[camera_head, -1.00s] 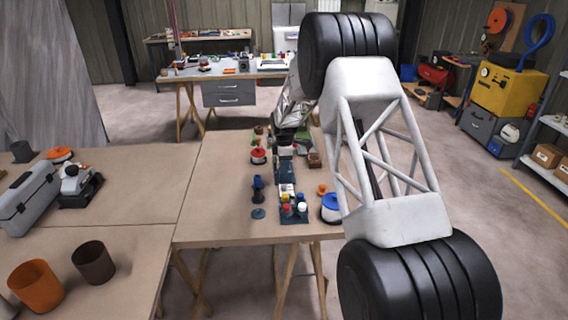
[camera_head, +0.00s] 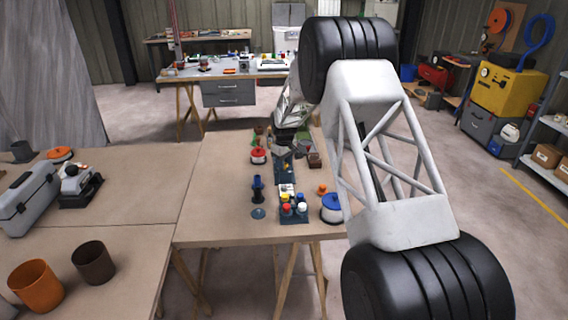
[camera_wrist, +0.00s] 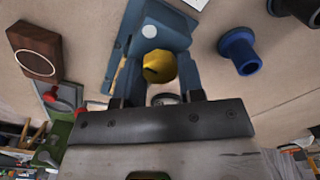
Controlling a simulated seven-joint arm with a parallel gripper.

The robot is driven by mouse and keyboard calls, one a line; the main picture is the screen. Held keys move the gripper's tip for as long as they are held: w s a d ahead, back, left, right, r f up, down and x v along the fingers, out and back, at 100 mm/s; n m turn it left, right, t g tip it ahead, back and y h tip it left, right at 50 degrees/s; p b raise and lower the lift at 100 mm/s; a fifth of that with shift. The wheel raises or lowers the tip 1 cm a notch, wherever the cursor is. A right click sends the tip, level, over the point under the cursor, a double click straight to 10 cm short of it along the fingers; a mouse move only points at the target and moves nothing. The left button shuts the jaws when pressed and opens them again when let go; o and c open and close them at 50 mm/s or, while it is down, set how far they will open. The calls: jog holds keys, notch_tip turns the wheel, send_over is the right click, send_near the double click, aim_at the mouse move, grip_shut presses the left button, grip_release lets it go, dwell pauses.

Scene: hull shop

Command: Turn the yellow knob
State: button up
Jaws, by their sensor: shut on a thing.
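In the wrist view, the yellow knob (camera_wrist: 159,67) sits on a blue-grey block (camera_wrist: 160,27) with a pale round spot on its face. My gripper (camera_wrist: 160,76) has one finger on each side of the knob and is shut on it. A dark slot or mark shows on the knob's face. In the head view, my gripper (camera_head: 290,150) is over the far part of the table, and I cannot make out the knob there.
A brown block (camera_wrist: 36,50) lies left of the gripper and a blue flanged piece (camera_wrist: 239,52) lies right. In the head view, a blue-topped spool (camera_head: 332,207) and a rack of coloured caps (camera_head: 294,215) stand nearer on the table (camera_head: 215,215).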

jog(key=m, duration=0.5)
jog(key=shift+m, duration=0.3)
jog(key=m, duration=0.5)
dwell(0.4)
jog(key=o, duration=0.9)
jog(key=shift+r, duration=3.9)
